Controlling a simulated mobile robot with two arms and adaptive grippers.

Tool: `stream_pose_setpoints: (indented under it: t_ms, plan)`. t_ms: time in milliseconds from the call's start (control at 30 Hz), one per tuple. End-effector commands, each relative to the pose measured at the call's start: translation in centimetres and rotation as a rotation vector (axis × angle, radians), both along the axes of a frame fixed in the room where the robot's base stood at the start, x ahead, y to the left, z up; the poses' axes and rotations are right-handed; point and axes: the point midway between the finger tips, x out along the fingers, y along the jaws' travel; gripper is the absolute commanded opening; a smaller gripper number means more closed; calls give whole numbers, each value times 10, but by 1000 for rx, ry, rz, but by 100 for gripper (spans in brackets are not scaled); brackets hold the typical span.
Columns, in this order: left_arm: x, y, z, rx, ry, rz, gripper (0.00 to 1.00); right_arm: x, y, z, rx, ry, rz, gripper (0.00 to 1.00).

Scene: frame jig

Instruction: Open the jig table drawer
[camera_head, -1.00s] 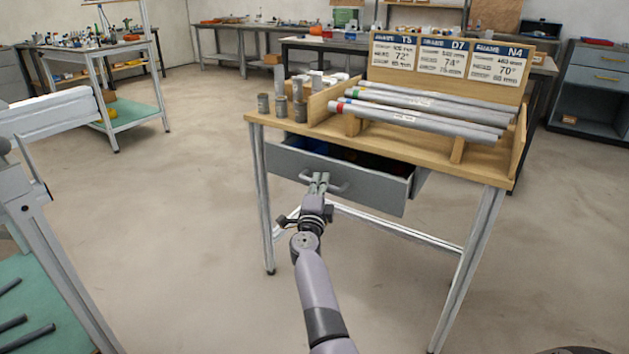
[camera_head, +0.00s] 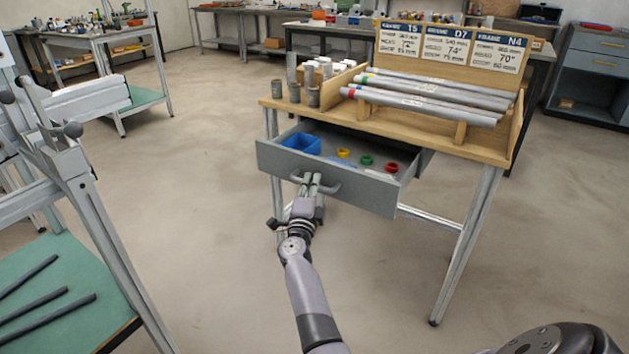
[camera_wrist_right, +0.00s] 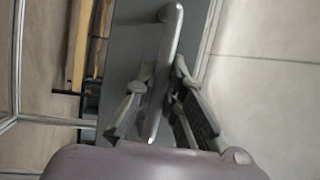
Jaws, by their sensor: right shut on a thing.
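The jig table drawer (camera_head: 360,190) is grey and stands pulled out from under the wooden jig table top (camera_head: 430,133). Inside it show a blue bin (camera_head: 301,143) and yellow, green and red rings. My right gripper (camera_head: 312,183) is shut on the drawer handle (camera_head: 330,187) at the middle of the drawer front. In the right wrist view the handle (camera_wrist_right: 163,75) runs between the two fingers (camera_wrist_right: 160,100). My left gripper is not in view.
Tubes (camera_head: 425,97) lie on the table top, with grey cylinders (camera_head: 294,92) at its left and sign boards behind. A frame stand (camera_head: 85,215) with a green shelf stands at the left. The floor (camera_head: 190,190) between them is clear.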

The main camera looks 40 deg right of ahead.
Motion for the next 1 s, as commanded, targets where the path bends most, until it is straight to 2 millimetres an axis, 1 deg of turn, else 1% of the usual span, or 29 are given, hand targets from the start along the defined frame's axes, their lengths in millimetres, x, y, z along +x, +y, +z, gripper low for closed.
stream_pose_setpoints:
  t_ms: [100,300,333,633,1000]
  plan:
    - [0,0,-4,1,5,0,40,0,1,-1,-1,2,0,0]
    - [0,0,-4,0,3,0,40,0,1,-1,-1,2,0,0]
    - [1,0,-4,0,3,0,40,0,0,-1,-1,2,0,11]
    - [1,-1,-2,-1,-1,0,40,0,0,0,-1,1,0,31]
    - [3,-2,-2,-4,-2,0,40,-3,3,-1,0,0,1,32]
